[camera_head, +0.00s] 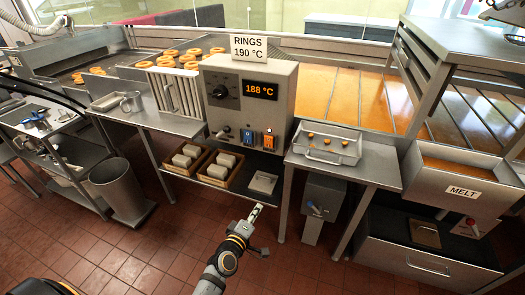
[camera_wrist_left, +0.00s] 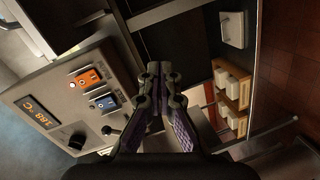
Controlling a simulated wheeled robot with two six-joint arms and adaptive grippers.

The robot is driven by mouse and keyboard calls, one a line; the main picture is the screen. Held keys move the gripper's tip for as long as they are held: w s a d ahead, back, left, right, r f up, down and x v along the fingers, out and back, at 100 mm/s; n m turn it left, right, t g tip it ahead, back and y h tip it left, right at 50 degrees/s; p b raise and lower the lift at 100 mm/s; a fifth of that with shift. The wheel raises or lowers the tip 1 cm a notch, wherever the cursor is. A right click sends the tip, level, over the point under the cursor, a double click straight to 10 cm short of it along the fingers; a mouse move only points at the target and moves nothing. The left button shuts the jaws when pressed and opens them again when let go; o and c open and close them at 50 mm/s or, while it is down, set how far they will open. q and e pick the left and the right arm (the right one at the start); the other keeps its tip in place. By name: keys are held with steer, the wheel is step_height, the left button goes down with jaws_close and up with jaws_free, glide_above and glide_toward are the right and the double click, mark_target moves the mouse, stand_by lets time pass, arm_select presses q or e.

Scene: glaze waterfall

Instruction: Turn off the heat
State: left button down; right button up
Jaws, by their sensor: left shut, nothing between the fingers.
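The grey fryer control box (camera_head: 285,105) stands at mid-counter under a sign reading RINGS 190 °C. Its display (camera_head: 261,90) reads 188 °C in orange. A black knob (camera_head: 220,91) is left of the display. An orange switch (camera_head: 268,141) and a blue switch (camera_head: 247,136) sit low on the panel, with a small lever (camera_head: 222,133) to their left. The left wrist view shows the orange switch (camera_wrist_left: 87,77) and blue switch (camera_wrist_left: 104,102) left of my gripper. My left gripper (camera_head: 256,212) is shut and empty, below and in front of the panel, apart from it.
Wooden crates of pale blocks (camera_head: 217,168) lie on the shelf under the panel. A side table holds a metal tray (camera_head: 326,145) with small orange pieces. A grey bin (camera_head: 120,190) stands at left. A MELT unit (camera_head: 460,180) is at right. The floor in front is clear.

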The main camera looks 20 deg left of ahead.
arm_select(q)
step_height(320, 180, up, 15)
steer(key=a+n+t, duration=0.1)
steer(key=n+t, duration=0.2)
steer(key=n, duration=0.1)
steer(key=shift+w+a+t+y, duration=0.3)
steer(key=shift+w+a, duration=0.05)
steer(key=shift+w, duration=0.05)
steer(key=shift+r, duration=0.1)
steer(key=p, duration=0.2)
glide_toward(270, 140)
steer(key=w, duration=0.6)
steer(key=shift+w+d+r, duration=0.1)
steer(key=shift+w+r, duration=0.2)
steer(key=shift+w, duration=0.1)
